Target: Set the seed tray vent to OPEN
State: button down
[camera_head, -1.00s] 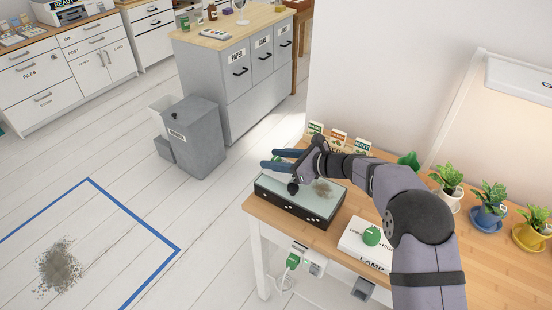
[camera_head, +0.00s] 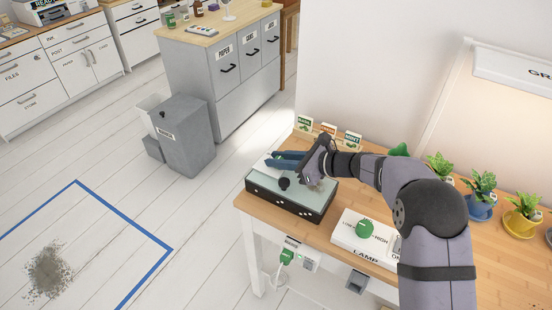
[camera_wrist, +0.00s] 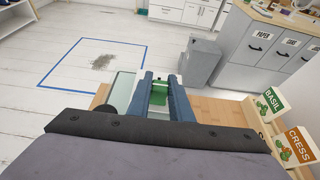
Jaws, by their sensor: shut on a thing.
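The seed tray is a low black box (camera_head: 288,203) with a pale glassy top (camera_head: 262,181) at the left end of the wooden table. A round black knob (camera_head: 284,184) stands on its top. My gripper (camera_head: 273,160) is above the tray's back side, its blue fingers pointing left. In the wrist view, the fingers (camera_wrist: 161,88) are closed on a small green piece (camera_wrist: 179,103), which looks like the vent's handle. The wrist body hides most of the tray there. I cannot read any OPEN mark or the vent's setting.
Seed packets (camera_head: 328,131) stand at the table's back edge, close behind my gripper. A lamp box with a green knob (camera_head: 364,229) sits right of the tray. Potted plants (camera_head: 480,195) stand farther right. A grey bin (camera_head: 185,135) stands on the floor.

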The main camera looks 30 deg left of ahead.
jog(key=c, duration=1.6)
grip_release()
jog(key=shift+d+f, duration=0.1)
jog(key=shift+d, duration=0.1)
jog(key=shift+c, duration=0.2)
jog(key=shift+o, duration=0.3)
jog(key=shift+b+v, duration=0.6)
jog(key=shift+v, duration=3.1)
jog(key=shift+a, duration=0.1)
jog(key=s+d+r+n+h+p, duration=0.1)
jog(key=s+d+n+h+p, duration=0.3)
jog(key=d, duration=0.9)
jog(key=s+d+r+n+h+p, duration=0.1)
jog(key=s+d+n+h+p, duration=0.3)
jog(key=s+d+n, duration=0.4)
jog(key=s+d+r+n+h+p, duration=0.1)
jog(key=s+d+n+h+p, duration=0.3)
jog(key=s+d, duration=0.6)
jog(key=d+n+h, duration=0.1)
jog(key=d+n, duration=0.1)
jog(key=d, duration=0.7)
jog(key=shift+s+d+r+h, duration=0.15)
jog(key=shift+h, duration=0.15)
